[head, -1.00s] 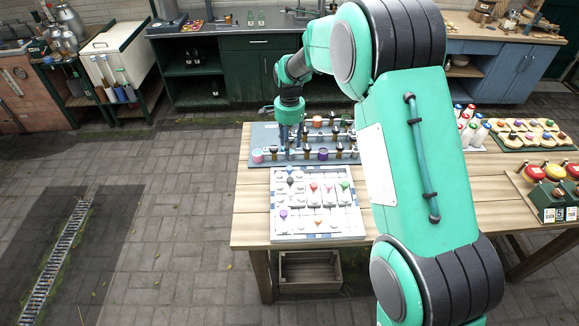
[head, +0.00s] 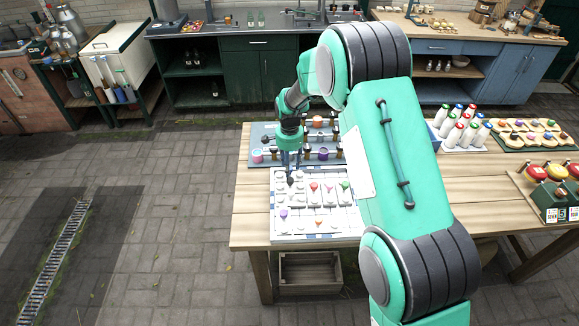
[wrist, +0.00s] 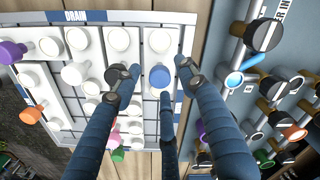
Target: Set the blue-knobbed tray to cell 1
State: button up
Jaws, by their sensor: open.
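The blue knob (wrist: 159,77) shows in the wrist view on a white tray in a slotted board (wrist: 43,17). My gripper (wrist: 153,72) is open, with one dark fingertip left of the blue knob and one right of it; a third finger comes from below, close to the knob. I cannot tell whether any finger touches it. In the head view, my gripper (head: 290,173) is over the back left of the board (head: 318,237), and it hides the blue knob there. No cell numbers are readable.
Purple (wrist: 12,51) and orange (wrist: 30,115) knobs sit on the same board, with pink and green ones partly behind my left finger. A grey-blue panel of dark knobs (wrist: 264,35) adjoins the board. White bottles (head: 457,133) stand farther right on the table.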

grip_shut()
jog(key=shift+d, duration=0.1)
jog(key=d+p, duration=0.1)
jog(key=d, duration=1.7)
jog(key=shift+d, duration=0.1)
grip_release()
jog(key=shift+d, duration=0.15)
